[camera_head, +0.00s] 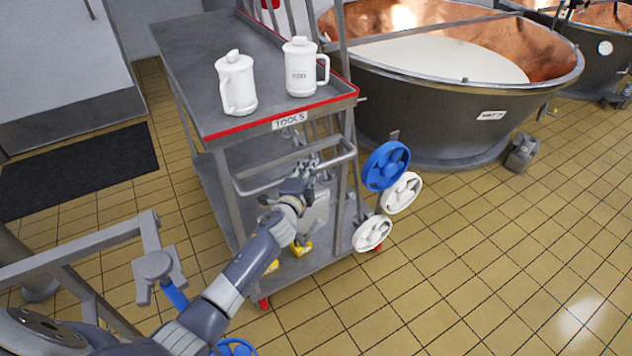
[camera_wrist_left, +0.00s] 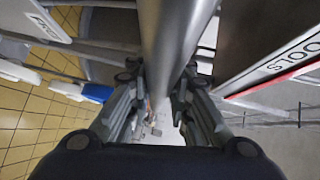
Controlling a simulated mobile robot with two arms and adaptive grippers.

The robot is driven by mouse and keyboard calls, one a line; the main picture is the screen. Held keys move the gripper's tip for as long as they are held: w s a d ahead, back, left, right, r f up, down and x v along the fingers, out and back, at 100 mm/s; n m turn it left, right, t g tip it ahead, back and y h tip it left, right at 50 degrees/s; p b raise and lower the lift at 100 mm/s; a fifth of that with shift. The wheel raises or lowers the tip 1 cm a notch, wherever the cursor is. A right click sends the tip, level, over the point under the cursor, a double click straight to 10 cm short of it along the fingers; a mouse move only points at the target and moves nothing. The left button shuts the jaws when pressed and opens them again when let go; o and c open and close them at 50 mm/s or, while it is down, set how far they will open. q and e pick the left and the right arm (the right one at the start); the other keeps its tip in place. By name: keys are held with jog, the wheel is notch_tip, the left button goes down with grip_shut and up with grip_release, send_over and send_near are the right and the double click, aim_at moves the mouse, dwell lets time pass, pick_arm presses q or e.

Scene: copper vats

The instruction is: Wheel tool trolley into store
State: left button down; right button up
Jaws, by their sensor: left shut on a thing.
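The grey tool trolley (camera_head: 190,45) stands in the middle of the head view, with a red front edge and a TOOLS label (camera_head: 289,120). Its push handle (camera_head: 341,158) is a metal bar below that label. My left gripper (camera_head: 306,172) reaches in from the lower left and is shut on the handle. In the left wrist view the handle bar (camera_wrist_left: 176,35) runs between the fingers (camera_wrist_left: 160,78). Two white lidded jugs, the left one (camera_head: 236,83) and the right one (camera_head: 301,67), stand upright on the top shelf. My right gripper is not in view.
Blue (camera_head: 386,166) and white (camera_head: 401,193) wheel-like parts are at the trolley's right side. A large copper-lined vat (camera_head: 450,110) stands close behind and right. A dark mat (camera_head: 75,170) lies before a pale door-like panel (camera_head: 60,55) at left. Tiled floor (camera_head: 500,260) is clear at right.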

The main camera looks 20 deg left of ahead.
pick_arm(q)
jog(key=shift+w+a, duration=1.05)
jog(key=shift+a, duration=0.25)
jog(key=shift+f, duration=0.1)
jog(key=c, duration=1.4)
grip_release()
jog(key=shift+d, duration=0.1)
jog(key=shift+c, duration=0.2)
jog(key=shift+s, duration=0.2)
jog(key=s+d+r, duration=0.1)
jog(key=s, duration=1)
jog(key=shift+s+d+r, duration=0.15)
jog(key=shift+s+r, duration=0.15)
jog(key=shift+r, duration=0.1)
